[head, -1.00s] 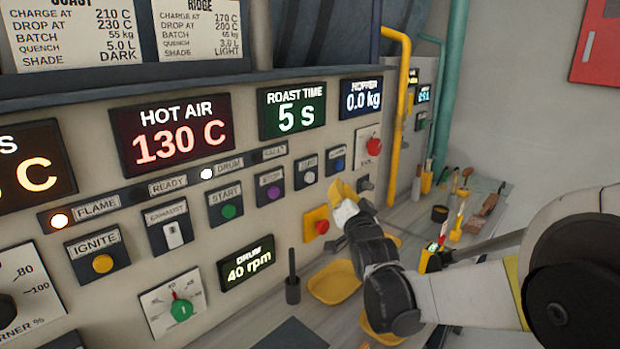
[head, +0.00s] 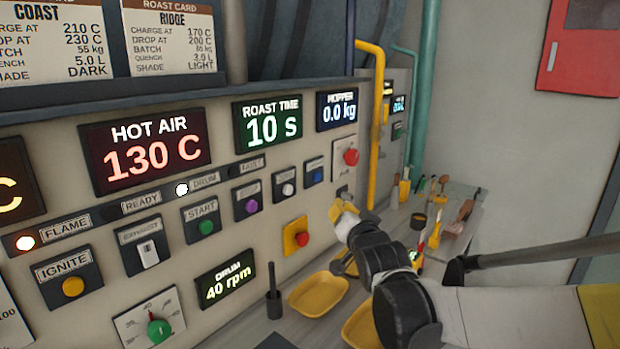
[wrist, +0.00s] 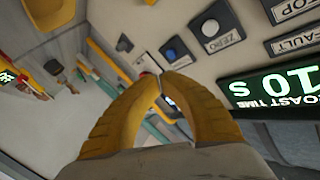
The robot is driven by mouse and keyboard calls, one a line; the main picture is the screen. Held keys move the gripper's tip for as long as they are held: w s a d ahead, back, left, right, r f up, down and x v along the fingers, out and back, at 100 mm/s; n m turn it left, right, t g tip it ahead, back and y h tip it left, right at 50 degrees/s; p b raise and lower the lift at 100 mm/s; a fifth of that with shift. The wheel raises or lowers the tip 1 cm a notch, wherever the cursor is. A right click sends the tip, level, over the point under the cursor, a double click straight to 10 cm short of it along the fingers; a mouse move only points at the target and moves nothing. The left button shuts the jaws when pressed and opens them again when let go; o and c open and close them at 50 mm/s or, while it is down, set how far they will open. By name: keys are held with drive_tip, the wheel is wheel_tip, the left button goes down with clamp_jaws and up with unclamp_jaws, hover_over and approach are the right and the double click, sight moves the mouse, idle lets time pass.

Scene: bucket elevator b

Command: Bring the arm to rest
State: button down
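My arm reaches in from the right edge of the head view. It is bent at the wrist. My gripper (head: 341,209) has yellow fingers and is in front of the right part of the control panel (head: 275,165), below the red knob (head: 351,157). In the wrist view the two fingers (wrist: 162,78) meet at their tips, with nothing seen between them. I cannot tell whether they touch the panel.
Two yellow trays (head: 318,294) and a dark upright holder (head: 273,305) are on the counter below the panel. A yellow pipe (head: 376,125) rises behind my gripper. Tools (head: 455,215) lie on the bench beyond. A red wall box (head: 587,45) hangs at the right.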

drive_tip(key=s+d+f+n+g+h, duration=0.1)
drive_tip(key=s+d+f+g, duration=0.2)
drive_tip(key=s, duration=0.8)
drive_tip(key=s+d+f+n+g+h, duration=0.1)
drive_tip(key=s+d+f+g, duration=0.2)
drive_tip(key=s+d+f, duration=0.3)
drive_tip(key=s+d+f+n+g+h, duration=0.1)
drive_tip(key=s+d+f+g, duration=0.2)
drive_tip(key=s, duration=1.4)
drive_tip(key=shift+d+f+n+g, duration=0.3)
drive_tip(key=shift+d+f+n, duration=0.1)
drive_tip(key=shift+d+f, duration=0.35)
